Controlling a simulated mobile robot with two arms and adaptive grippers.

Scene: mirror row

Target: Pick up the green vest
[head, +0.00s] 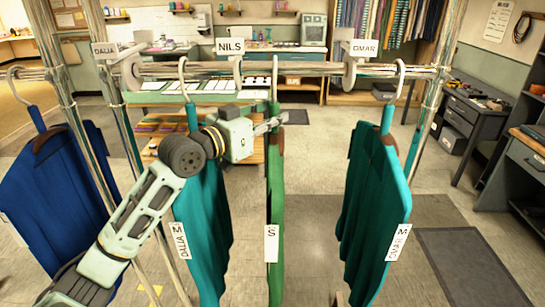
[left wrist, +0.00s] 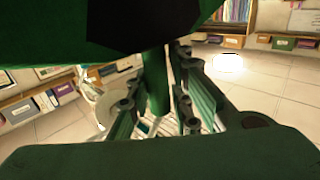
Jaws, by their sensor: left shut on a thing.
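The green vest (head: 276,195) hangs edge-on from its hanger in the middle of the rail, with a white tag marked S. My left gripper (head: 270,124) reaches in from the left, past the teal vest, and is shut on the green vest's upper part at the hanger neck. In the left wrist view, a green upright part (left wrist: 156,85) stands between the fingers (left wrist: 158,105). The exact contact is too small to tell. My right gripper is not in view.
Another teal vest (head: 375,200) tagged M OMAR hangs on the right, and a blue garment (head: 55,190) at far left. The rail (head: 300,69) carries name signs, including NILS (head: 230,46).

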